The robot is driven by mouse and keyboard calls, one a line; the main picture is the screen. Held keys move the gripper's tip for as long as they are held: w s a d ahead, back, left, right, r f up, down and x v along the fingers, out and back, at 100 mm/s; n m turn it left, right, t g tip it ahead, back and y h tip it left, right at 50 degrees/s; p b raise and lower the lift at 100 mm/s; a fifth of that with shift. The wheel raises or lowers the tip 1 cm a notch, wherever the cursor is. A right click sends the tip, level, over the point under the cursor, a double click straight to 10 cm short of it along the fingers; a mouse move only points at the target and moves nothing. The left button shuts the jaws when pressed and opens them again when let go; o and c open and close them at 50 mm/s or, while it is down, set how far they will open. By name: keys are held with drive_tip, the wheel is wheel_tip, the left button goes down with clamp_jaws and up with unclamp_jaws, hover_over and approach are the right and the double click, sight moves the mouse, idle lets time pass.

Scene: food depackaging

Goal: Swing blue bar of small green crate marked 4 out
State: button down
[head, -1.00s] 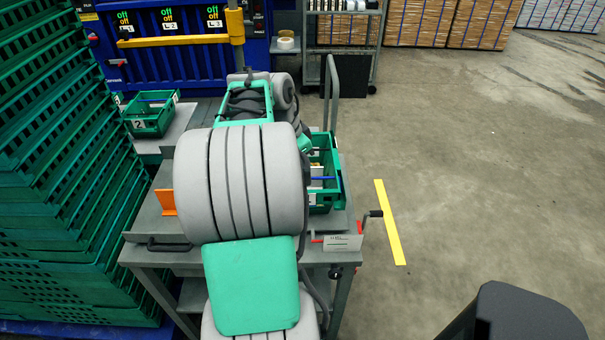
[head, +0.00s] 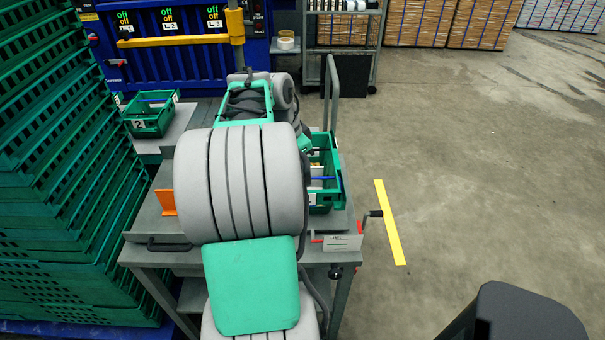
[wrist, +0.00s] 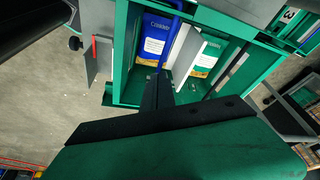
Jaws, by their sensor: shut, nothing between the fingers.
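The small green crate (head: 341,190) stands on the grey cart, partly hidden behind my arm in the head view. Its blue bar (head: 322,178) shows as a short blue strip across the crate. I cannot read a 4 on it. In the wrist view the open crate (wrist: 119,55) holds a blue pack marked Cookies (wrist: 156,38) and a green pack (wrist: 207,58), with a pale strip between them. My gripper (wrist: 161,80) is shut and empty, its dark fingers over the crate. I cannot tell if they touch the bar.
Another small green crate (head: 150,118), marked 2, stands on a grey surface at the left. An orange bracket (head: 166,201) stands on the cart. Tall green crate stacks (head: 60,200) rise at the left. The floor to the right is open, with a yellow stripe (head: 390,222).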

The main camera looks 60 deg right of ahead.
drive_tip(key=shift+f+b, duration=0.4)
drive_tip(key=shift+f, duration=0.05)
idle(0.3)
drive_tip(key=shift+r, duration=0.1)
drive_tip(key=shift+r, duration=0.1)
idle(0.4)
drive_tip(key=shift+w+d, duration=0.1)
drive_tip(key=shift+d, duration=0.1)
drive_tip(key=shift+w+d+p, duration=0.25)
drive_tip(key=shift+d+p, duration=0.05)
drive_tip(key=shift+d, duration=0.2)
drive_tip(key=shift+w+d+p, duration=0.25)
drive_tip(key=shift+d+p, duration=0.05)
drive_tip(key=shift+d, duration=0.15)
